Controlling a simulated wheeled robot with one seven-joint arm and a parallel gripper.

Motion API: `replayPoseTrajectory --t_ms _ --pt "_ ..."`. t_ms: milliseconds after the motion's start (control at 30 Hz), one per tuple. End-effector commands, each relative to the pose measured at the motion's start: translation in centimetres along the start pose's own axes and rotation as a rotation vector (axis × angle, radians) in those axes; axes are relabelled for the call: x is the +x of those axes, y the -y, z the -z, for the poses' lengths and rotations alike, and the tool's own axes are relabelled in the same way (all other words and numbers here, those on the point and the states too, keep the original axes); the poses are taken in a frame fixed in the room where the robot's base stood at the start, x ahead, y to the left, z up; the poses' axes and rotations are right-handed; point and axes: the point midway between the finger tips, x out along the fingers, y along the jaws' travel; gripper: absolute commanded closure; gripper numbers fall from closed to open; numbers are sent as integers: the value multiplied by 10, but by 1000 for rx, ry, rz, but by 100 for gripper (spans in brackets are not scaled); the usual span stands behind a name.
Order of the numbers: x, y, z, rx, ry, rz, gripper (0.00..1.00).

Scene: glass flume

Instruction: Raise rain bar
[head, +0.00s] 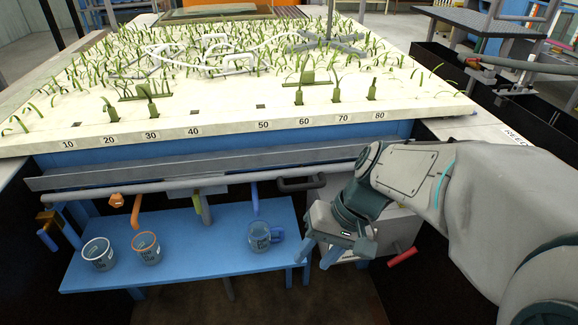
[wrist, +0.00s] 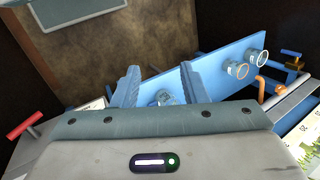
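I cannot tell for certain which part is the rain bar. A long grey horizontal pipe (head: 150,187) runs below the front edge of the planted bed, with a dark handle (head: 302,183) near its right end. A thin white looped tube (head: 225,60) lies over the plants on the bed. My gripper (head: 318,257) is low at the right end of the blue bench, below the dark handle and apart from it. In the wrist view my gripper (wrist: 157,75) has its two fingers spread, with nothing held between them.
The blue bench (head: 190,238) carries several labelled cups, including a white-rimmed cup (head: 97,253), an orange-rimmed cup (head: 146,248) and a blue-handled cup (head: 260,236). A red handle (head: 402,257) sticks out right of my gripper. The planted bed (head: 250,118) has a numbered front edge.

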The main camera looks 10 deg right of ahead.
Motion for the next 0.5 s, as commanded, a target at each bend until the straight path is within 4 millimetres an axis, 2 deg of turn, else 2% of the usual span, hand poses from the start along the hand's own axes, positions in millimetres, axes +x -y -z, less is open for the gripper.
replayPoseTrajectory --t_ms 33,167,200,267,367,500 --pt "30 -9 10 41 33 112 60" --pt "54 -7 42 97 34 421 60" --pt "58 -10 56 110 11 515 60" --pt "62 -18 78 129 -43 654 60" --pt "63 -40 118 150 -183 859 60" --pt "55 -87 165 161 -428 1055 60"
